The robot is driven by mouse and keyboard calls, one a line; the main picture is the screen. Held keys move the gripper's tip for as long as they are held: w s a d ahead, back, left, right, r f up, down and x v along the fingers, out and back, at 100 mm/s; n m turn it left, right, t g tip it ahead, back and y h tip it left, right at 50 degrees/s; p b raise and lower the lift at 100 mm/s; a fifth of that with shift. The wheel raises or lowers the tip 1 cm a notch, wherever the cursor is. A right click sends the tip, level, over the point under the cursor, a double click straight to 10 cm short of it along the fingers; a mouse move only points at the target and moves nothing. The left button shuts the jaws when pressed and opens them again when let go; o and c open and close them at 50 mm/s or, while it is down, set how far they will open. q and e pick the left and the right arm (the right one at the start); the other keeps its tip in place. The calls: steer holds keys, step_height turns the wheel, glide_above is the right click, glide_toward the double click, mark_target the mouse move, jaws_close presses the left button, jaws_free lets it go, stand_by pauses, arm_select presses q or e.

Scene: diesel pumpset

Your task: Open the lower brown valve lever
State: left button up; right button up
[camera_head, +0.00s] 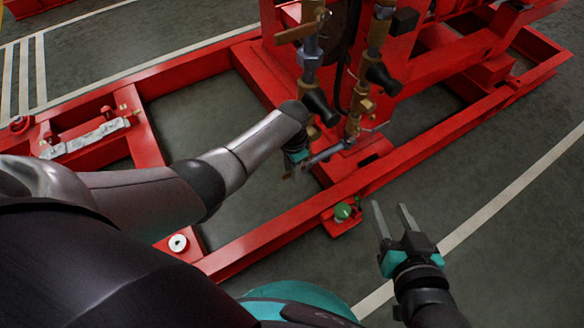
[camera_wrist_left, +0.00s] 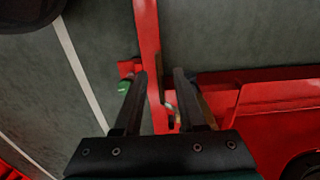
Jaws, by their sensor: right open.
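Brass valve fittings (camera_head: 355,122) stand on two vertical pipes beside the red frame in the head view. A brown lever (camera_head: 298,33) shows higher up on the left pipe. I cannot clearly make out the lower brown lever; a brownish piece (camera_wrist_left: 204,108) shows partly behind the right-hand finger in the left wrist view. My left gripper (camera_head: 298,168) is low beside the pipes, its fingers partly hidden in the head view. In the left wrist view its fingers (camera_wrist_left: 162,74) are apart, with no clear grip on anything. My right gripper (camera_head: 390,206) is open and empty, right of the frame.
The red base rail (camera_head: 265,235) runs diagonally below my left gripper. A green-topped fitting (camera_head: 343,211) sits on a red bracket at its outer side and also shows in the left wrist view (camera_wrist_left: 124,87). The grey floor (camera_head: 480,200) at right is clear.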

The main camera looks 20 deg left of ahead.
arm_select(q)
jaws_close()
stand_by(1.4)
